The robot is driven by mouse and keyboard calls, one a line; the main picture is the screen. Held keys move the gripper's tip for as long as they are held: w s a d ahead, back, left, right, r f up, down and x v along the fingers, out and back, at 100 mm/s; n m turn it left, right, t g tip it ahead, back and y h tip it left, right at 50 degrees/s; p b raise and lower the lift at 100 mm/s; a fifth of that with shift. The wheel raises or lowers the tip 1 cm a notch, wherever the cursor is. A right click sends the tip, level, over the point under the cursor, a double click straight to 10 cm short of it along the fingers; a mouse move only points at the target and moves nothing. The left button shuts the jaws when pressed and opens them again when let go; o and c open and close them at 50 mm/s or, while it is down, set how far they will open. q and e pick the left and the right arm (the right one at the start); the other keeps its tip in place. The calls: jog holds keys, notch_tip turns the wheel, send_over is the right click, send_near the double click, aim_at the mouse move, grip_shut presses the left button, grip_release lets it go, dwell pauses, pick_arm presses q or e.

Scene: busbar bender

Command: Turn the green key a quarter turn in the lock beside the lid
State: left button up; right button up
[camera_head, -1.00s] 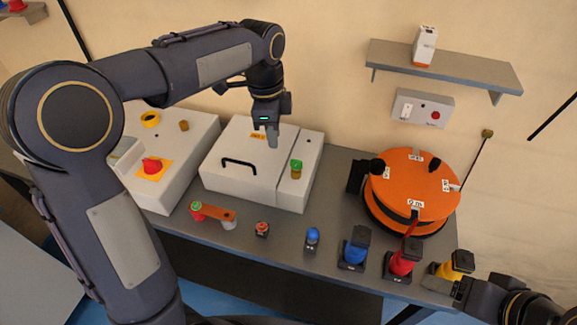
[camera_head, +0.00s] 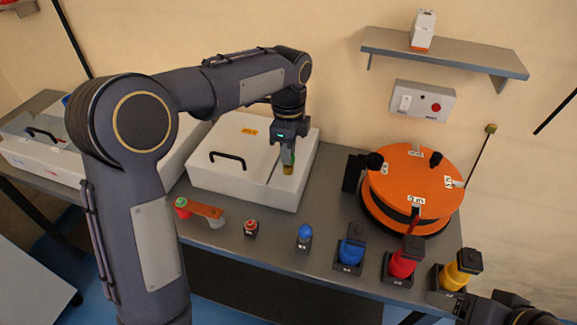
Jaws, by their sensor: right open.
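The white box with the lid (camera_head: 235,165) stands on the grey bench and has a black handle. Beside the lid, on the box's right strip, is the brass-coloured lock (camera_head: 288,169). My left gripper (camera_head: 287,160) points down right over the lock. Its fingers cover most of the green key (camera_head: 294,156), and only a little green shows beside them. I cannot tell whether the fingers are closed on the key, nor the key's angle. My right gripper (camera_head: 462,303) is at the lower right edge, by the yellow-topped part, open and partly out of view.
An orange round machine (camera_head: 414,183) stands to the right of the box. Along the bench front are a red button (camera_head: 250,228), a small blue knob (camera_head: 304,235), and blue (camera_head: 351,250), red (camera_head: 403,262) and yellow (camera_head: 455,273) parts. A wall shelf (camera_head: 445,55) is above.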

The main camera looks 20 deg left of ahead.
pick_arm(q)
jog(key=shift+f, duration=0.5)
dwell(0.4)
